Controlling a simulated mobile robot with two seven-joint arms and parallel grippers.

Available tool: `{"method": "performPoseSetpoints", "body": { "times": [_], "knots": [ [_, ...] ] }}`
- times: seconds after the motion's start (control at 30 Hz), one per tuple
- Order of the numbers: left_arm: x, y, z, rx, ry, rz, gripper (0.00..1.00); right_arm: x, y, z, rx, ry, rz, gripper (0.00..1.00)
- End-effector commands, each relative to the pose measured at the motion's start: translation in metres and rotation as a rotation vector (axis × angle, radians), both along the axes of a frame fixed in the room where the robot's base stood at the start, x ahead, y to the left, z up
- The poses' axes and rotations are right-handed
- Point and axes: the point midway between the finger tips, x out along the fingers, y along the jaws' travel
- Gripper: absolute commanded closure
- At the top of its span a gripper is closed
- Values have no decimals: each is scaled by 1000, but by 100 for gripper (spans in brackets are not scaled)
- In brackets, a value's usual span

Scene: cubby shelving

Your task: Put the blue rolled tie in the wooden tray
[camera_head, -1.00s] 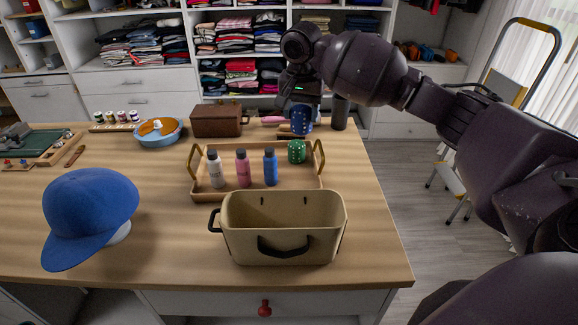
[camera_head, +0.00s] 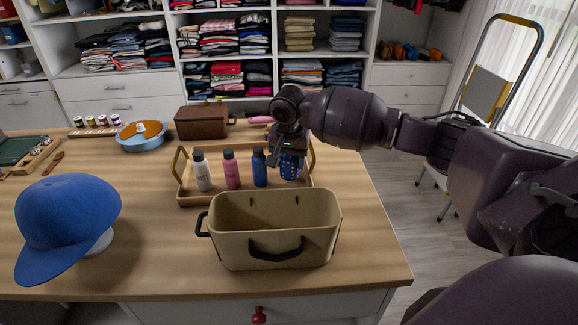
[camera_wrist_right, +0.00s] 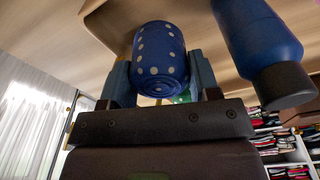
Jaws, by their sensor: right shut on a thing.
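My right gripper (camera_head: 290,158) is shut on the blue rolled tie (camera_head: 291,168), which has light dots. In the right wrist view the tie (camera_wrist_right: 160,60) sits between the two fingers. In the head view the tie is over the right end of the wooden tray (camera_head: 190,199), right of the blue bottle (camera_head: 260,168). I cannot tell whether it touches the tray floor. A green piece (camera_wrist_right: 183,96), part of the green rolled tie, shows behind the blue one in the wrist view. My left gripper is not in view.
A white bottle (camera_head: 203,172) and a pink bottle (camera_head: 232,170) stand in the tray. The beige bin (camera_head: 275,240) stands just in front of it. A blue cap (camera_head: 65,220) is at the left and a brown box (camera_head: 201,122) behind the tray. The table's right side is clear.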

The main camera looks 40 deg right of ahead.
Motion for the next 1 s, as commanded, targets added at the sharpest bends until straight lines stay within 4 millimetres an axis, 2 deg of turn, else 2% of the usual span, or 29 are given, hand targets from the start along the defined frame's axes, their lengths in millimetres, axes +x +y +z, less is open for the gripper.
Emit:
{"method": "performPoseSetpoints", "body": {
  "times": [0.03,0.1,0.5,0.53,0.6,0.87,1.0],
  "knots": [
    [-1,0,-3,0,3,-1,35,0,0,-11,-1,5,0,68],
    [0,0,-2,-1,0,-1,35,0,0,-17,-1,2,0,68],
    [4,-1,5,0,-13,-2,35,0,0,-19,-1,1,-1,68],
    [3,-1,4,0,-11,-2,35,0,-1,-19,-1,1,-1,41],
    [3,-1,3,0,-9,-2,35,0,-1,-19,-1,1,-1,33],
    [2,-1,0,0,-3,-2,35,0,0,-19,-1,1,0,33],
    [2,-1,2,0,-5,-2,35,0,1,-10,0,-3,0,33]
  ]
}}
